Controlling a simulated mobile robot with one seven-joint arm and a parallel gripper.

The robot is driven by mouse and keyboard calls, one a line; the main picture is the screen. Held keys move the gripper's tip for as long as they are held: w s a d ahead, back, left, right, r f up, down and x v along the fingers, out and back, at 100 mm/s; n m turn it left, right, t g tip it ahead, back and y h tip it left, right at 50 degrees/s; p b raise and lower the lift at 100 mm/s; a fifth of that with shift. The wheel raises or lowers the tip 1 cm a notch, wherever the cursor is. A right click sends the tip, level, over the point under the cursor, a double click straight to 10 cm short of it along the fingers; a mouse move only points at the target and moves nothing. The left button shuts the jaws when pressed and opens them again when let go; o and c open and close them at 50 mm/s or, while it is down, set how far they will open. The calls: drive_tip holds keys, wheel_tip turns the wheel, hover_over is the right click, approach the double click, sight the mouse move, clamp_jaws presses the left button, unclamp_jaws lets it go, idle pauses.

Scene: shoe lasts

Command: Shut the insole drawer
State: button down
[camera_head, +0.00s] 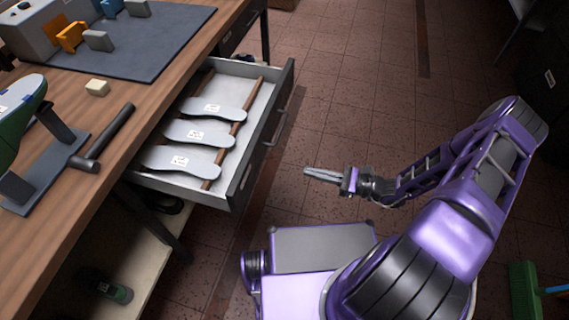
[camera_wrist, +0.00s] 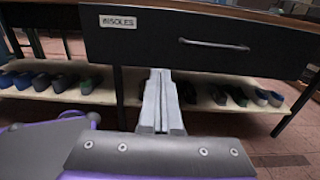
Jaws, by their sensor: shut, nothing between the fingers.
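The insole drawer (camera_head: 238,186) is pulled out from under the wooden workbench. Several grey insoles (camera_head: 193,132) lie in it across two brown wooden bars. Its dark front carries a metal handle (camera_head: 277,128) in the head view. In the wrist view the drawer front (camera_wrist: 150,40) fills the upper part, with an "INSOLES" label (camera_wrist: 118,21) at left and the handle (camera_wrist: 213,44) at right. My gripper (camera_head: 306,171) is shut and empty, to the right of the drawer front and apart from it. The wrist view shows its fingers (camera_wrist: 160,75) together, pointing toward the drawer front.
A lower shelf (camera_wrist: 100,92) carries several shoes. A green broom (camera_head: 524,290) stands at lower right. Tiled floor (camera_head: 350,80) is clear beyond my arm.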

sight(258, 160)
drive_tip(key=p+x, duration=0.1)
drive_tip(key=x, duration=1.2)
drive_tip(key=shift+a+f, duration=0.1)
drive_tip(key=shift+a, duration=0.2)
